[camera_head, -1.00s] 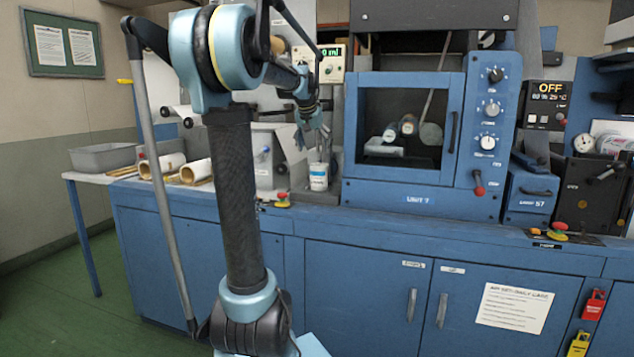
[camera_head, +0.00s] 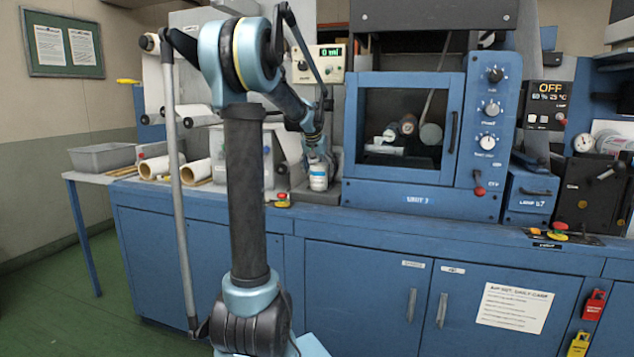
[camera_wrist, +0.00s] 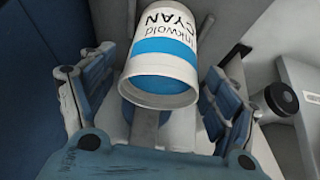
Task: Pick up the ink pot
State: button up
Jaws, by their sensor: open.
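The ink pot (camera_head: 318,178) is a small white pot with a blue band, upright on the grey ledge below the dispenser with the green display. In the wrist view the ink pot (camera_wrist: 163,55) shows large, with "CYAN" lettering upside down. My gripper (camera_head: 317,160) is right at the pot from above and behind in the head view. In the wrist view my gripper's (camera_wrist: 160,95) two padded fingers are apart, one on each side of the pot. A gap shows between the pot and the fingers. The far fingertips are partly hidden.
A blue cabinet with a window (camera_head: 405,120) stands close to the right of the pot. White rolls (camera_head: 160,166) and a grey tray (camera_head: 102,157) lie to the left. A red button (camera_head: 283,199) sits at the bench's front edge.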

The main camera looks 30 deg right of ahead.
jog(key=shift+c, duration=0.3)
jog(key=c, duration=1.4)
jog(key=shift+o, duration=0.2)
jog(key=shift+r, duration=0.35)
jog(key=s+a+r, duration=0.2)
jog(key=s+a, duration=0.9)
jog(key=a, duration=0.2)
jog(key=shift+s+a+r, duration=0.3)
jog(key=shift+a+r, duration=0.05)
